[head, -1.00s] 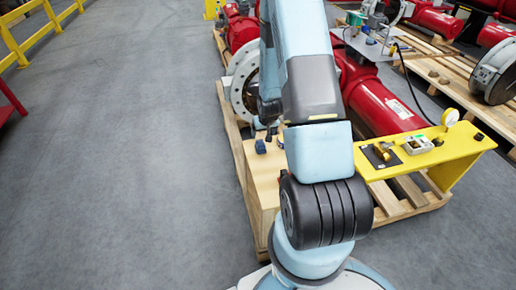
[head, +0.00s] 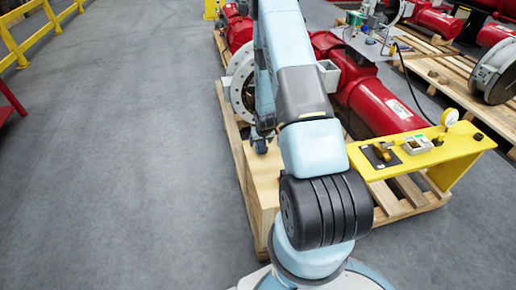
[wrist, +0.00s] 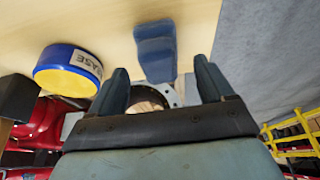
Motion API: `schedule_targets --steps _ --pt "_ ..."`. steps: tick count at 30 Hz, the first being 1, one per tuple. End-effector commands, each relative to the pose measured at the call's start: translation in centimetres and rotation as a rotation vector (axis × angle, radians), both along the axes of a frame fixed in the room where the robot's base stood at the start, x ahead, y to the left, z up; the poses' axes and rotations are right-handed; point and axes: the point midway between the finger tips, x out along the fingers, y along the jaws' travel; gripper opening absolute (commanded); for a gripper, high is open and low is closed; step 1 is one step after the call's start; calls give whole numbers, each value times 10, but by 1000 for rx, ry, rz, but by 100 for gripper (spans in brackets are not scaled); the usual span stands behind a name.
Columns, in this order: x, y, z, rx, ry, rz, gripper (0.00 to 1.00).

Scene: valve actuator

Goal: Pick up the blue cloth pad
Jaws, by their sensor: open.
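The blue cloth pad (wrist: 155,48) lies on the pale wooden top (wrist: 60,18) in the wrist view. It appears just beyond my fingertips, between the lines of the two fingers. My gripper (wrist: 160,70) is open, with nothing between its fingers. In the head view my gripper (head: 261,142) hangs low over the wooden box (head: 262,190). There the pad is hidden or cannot be told apart from the dark fingers.
A blue and yellow tin (wrist: 62,72) stands left of the fingers in the wrist view. In the head view a yellow bench (head: 462,146) with small parts and a red actuator (head: 375,100) are to the right. Open floor (head: 120,160) lies left.

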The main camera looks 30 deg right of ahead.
Motion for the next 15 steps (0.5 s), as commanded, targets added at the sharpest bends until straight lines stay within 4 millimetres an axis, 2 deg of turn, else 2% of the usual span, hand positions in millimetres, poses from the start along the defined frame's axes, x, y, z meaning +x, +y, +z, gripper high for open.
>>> schedule_targets --steps 7,15 --pt "13 -2 -28 0 1 0 81" --pt "17 -2 -35 0 0 1 81"
